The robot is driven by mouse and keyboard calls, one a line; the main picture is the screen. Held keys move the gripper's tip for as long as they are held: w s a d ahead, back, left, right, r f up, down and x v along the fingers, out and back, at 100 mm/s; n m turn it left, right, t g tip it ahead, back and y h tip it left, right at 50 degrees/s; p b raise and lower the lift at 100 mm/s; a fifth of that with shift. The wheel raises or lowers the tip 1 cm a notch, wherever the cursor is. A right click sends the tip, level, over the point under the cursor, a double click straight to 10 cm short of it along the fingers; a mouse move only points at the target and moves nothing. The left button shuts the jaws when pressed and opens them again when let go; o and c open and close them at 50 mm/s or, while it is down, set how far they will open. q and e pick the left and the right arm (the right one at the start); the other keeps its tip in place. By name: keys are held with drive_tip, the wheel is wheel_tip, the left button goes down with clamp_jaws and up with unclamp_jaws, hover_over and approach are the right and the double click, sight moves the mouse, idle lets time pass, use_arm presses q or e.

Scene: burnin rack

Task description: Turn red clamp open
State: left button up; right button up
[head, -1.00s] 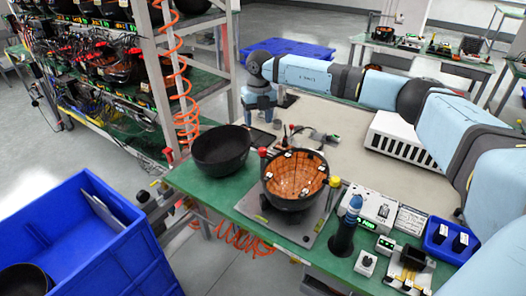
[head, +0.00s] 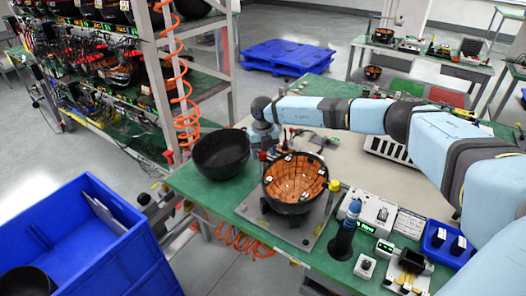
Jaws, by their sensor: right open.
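The red clamp (head: 262,155) is a small red knob at the far-left edge of the grey fixture plate, beside a black bowl with an orange-brown inside (head: 295,178). My right gripper (head: 266,147) points down right at the red clamp and partly hides it. The gripper is open; at this size I cannot tell whether its fingers touch the knob. A yellow clamp (head: 334,186) stands on the other side of the bowl. My left gripper is not in view.
An empty black bowl (head: 221,152) sits close left of my right gripper on the green bench edge. A large blue bin (head: 85,235) is at lower left.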

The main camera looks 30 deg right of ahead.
drive_tip(key=shift+f, duration=0.15)
drive_tip(key=c, duration=0.9)
drive_tip(key=shift+c, duration=0.2)
